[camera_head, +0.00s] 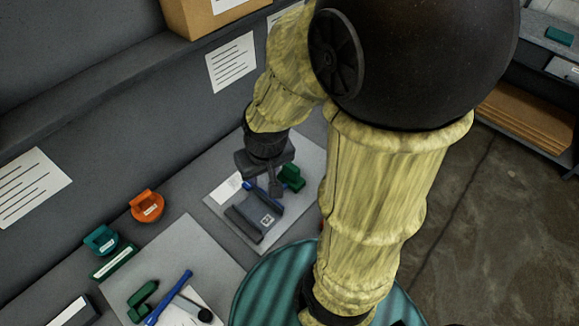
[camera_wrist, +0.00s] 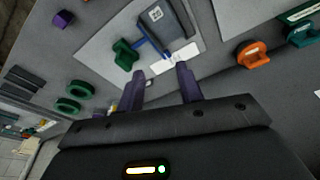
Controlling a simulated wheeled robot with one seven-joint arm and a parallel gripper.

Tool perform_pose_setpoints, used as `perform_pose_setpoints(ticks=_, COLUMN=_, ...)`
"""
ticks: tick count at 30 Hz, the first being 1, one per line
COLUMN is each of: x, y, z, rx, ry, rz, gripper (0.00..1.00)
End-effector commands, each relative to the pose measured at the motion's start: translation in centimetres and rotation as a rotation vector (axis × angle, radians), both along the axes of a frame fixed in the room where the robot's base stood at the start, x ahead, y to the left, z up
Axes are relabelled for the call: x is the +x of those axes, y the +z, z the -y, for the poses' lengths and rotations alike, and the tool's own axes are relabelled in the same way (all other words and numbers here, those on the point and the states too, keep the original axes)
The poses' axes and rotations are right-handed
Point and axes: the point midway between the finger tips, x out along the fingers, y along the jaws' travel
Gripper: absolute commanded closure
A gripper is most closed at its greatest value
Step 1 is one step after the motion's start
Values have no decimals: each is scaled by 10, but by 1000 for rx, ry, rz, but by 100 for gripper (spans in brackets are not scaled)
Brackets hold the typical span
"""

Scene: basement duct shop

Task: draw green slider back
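A green slider-like block (camera_head: 292,176) sits on a light board (camera_head: 222,221), just right of my gripper (camera_head: 274,188). Beside it are a dark grey block with a square code label (camera_head: 256,222) and a blue bar (camera_head: 250,186). In the wrist view the green block (camera_wrist: 125,54) is up and left of my gripper (camera_wrist: 160,72), near the blue bar (camera_wrist: 139,48) and a white label. The gripper's two dark fingers are apart, with nothing seen held between them. A second green block (camera_head: 142,301) lies on the nearer board, left of a blue rod (camera_head: 170,298).
An orange piece (camera_head: 147,205) and a teal piece (camera_head: 101,240) stand along the wall side of the bench. Two green rings (camera_wrist: 74,97) and a purple block (camera_wrist: 63,18) show in the wrist view. A cardboard box (camera_head: 205,14) sits on the ledge above.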

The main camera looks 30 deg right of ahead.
Motion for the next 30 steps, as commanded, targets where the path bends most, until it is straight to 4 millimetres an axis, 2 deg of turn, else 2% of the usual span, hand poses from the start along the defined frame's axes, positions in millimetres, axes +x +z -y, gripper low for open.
perform_pose_setpoints(ticks=2, x=0, y=0, z=0, rx=0, ry=0, rz=0, gripper=64)
perform_pose_setpoints(ticks=3, x=0, y=0, z=0, rx=0, ry=0, rz=0, gripper=58)
perform_pose_setpoints(ticks=5, x=1, y=0, z=1, rx=-1, ry=2, rz=-1, gripper=56)
perform_pose_setpoints(ticks=10, x=22, y=-6, z=15, rx=-20, ry=40, rz=-33, gripper=56)
perform_pose_setpoints(ticks=14, x=56, y=-18, z=42, rx=-42, ry=114, rz=-89, gripper=56)
perform_pose_setpoints(ticks=18, x=93, y=-37, z=85, rx=-52, ry=217, rz=-159, gripper=56)
perform_pose_setpoints(ticks=21, x=110, y=-50, z=112, rx=-48, ry=282, rz=-199, gripper=56)
perform_pose_setpoints(ticks=25, x=121, y=-59, z=133, rx=-41, ry=335, rz=-225, gripper=56)
perform_pose_setpoints(ticks=30, x=123, y=-60, z=137, rx=-39, ry=350, rz=-230, gripper=56)
